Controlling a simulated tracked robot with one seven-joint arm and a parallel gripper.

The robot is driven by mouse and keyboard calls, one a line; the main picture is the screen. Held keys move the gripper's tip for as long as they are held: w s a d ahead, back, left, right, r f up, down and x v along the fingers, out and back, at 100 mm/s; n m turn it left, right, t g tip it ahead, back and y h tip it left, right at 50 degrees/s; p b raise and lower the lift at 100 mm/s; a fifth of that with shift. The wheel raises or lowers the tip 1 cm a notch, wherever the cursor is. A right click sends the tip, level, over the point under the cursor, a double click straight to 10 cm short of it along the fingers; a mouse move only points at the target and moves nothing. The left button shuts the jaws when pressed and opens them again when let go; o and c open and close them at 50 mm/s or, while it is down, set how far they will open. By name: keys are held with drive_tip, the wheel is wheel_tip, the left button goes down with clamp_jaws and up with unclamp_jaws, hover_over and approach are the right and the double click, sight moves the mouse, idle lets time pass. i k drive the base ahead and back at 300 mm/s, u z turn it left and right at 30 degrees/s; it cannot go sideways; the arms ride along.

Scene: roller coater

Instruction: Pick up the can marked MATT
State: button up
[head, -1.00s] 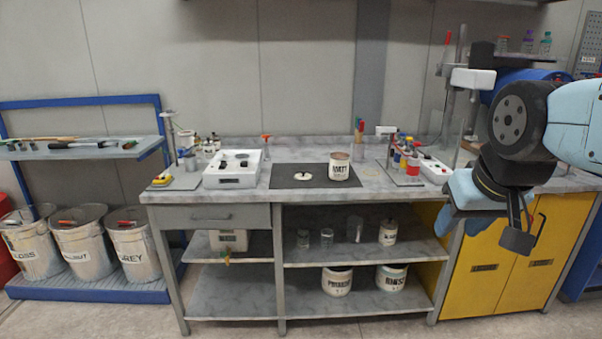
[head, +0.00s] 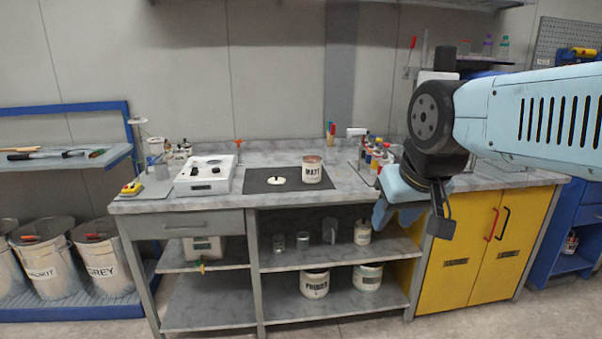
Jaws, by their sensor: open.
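The can marked MATT (head: 313,175) stands upright on a dark mat (head: 255,184) on the grey bench top. It is white with dark lettering, and its top looks brownish. A round pale lid with a dark knob (head: 276,180) lies on the mat to its left. My gripper (head: 408,222) is in front of the bench, to the right of the can and lower in the picture. It is open and empty, apart from the can.
A white box-shaped device (head: 205,176) stands left of the mat. Several small coloured bottles (head: 376,155) stand right of the can. Cans marked PRIMER (head: 314,285) and another (head: 367,279) sit on the lower shelf. A yellow cabinet (head: 462,262) is at right. Labelled buckets (head: 103,262) stand left.

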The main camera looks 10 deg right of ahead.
sight(311, 164)
drive_tip(key=i, duration=0.95)
drive_tip(key=z, duration=0.05)
